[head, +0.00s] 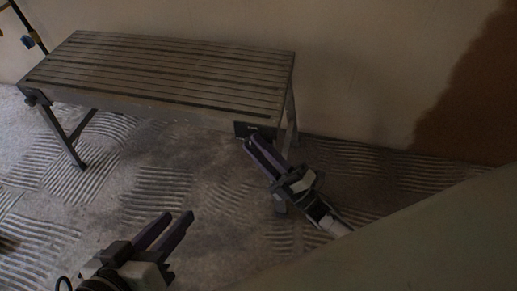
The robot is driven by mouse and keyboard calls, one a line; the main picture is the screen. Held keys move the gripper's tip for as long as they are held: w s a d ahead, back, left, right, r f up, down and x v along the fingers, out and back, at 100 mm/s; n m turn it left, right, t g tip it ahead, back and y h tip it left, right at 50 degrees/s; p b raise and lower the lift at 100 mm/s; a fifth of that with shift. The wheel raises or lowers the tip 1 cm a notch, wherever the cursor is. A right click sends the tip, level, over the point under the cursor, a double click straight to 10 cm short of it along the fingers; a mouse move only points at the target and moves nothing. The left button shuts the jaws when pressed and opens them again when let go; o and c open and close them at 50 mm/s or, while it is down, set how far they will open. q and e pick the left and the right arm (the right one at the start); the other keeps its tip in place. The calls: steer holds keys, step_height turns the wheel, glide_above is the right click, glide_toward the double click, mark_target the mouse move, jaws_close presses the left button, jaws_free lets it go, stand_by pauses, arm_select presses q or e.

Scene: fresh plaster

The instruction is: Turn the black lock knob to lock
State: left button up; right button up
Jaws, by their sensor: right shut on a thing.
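The step platform (165,72) stands on its legs by the wall with its slatted top level. A black part with a small pale mark (242,129) is on its front right corner. My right gripper (252,141) reaches up to this corner from the lower right, fingertips just below the black part. It is shut on the black lock knob, which the fingers mostly hide; the knob's angle cannot be told. My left gripper (178,215) is in the lower middle, fingers apart and empty, away from the platform.
The platform's left leg (68,138) stands on a floor with ridged, combed plaster patches (160,190). A plain wall with a brown damp-looking area (470,100) is behind. A large pale greenish surface (420,240) fills the lower right. The floor between the grippers is clear.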

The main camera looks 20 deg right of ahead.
steer(key=shift+w+m+t, duration=0.15)
steer(key=shift+m+t, duration=0.15)
steer(key=shift+t, duration=0.2)
steer(key=o, duration=1.1)
steer(key=shift+c, duration=0.2)
steer(key=v, duration=1)
